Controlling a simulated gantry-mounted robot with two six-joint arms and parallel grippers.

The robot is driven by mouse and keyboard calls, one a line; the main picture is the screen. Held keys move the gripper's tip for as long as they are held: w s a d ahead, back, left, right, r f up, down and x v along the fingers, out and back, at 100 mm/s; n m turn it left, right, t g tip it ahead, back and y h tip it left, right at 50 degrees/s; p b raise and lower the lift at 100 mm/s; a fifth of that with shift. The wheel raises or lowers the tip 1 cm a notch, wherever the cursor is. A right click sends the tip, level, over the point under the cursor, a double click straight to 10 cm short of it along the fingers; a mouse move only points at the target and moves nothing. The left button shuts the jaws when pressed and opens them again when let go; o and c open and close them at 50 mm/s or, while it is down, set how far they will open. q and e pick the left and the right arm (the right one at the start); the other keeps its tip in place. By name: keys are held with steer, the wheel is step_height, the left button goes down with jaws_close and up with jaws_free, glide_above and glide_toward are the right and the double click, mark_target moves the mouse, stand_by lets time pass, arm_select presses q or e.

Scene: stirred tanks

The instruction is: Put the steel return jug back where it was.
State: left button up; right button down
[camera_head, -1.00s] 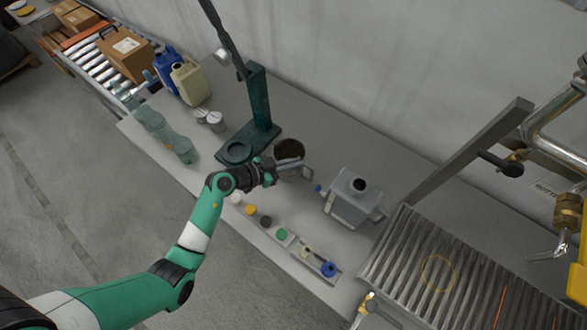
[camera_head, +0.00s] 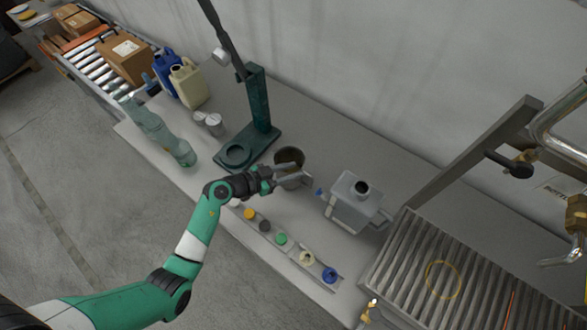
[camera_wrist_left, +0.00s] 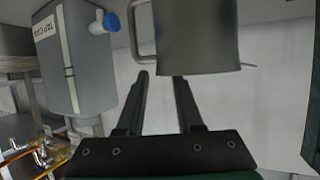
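The steel jug (camera_head: 291,157) stands on the grey bench, between the dark green stand and a grey box-shaped tank. In the left wrist view its grey body (camera_wrist_left: 200,35) fills the top middle, with its handle (camera_wrist_left: 140,28) on the left side. My left gripper (camera_head: 286,176) is at the near side of the jug. In the left wrist view its two fingers (camera_wrist_left: 162,76) are apart with nothing between them, and the jug lies beyond their tips. Whether a finger touches the jug cannot be told. My right gripper is not in view.
The green stand (camera_head: 258,100) has a round recess (camera_head: 236,155) in its base. The grey tank (camera_head: 352,200) with a blue tap stands to the right. A row of coloured caps (camera_head: 281,239) lies along the front edge. Bottles, canisters and a ribbed metal tray (camera_head: 430,270) flank the bench.

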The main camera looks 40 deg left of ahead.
arm_select(q)
steer(key=p+v, duration=0.3)
steer(key=v, duration=0.8)
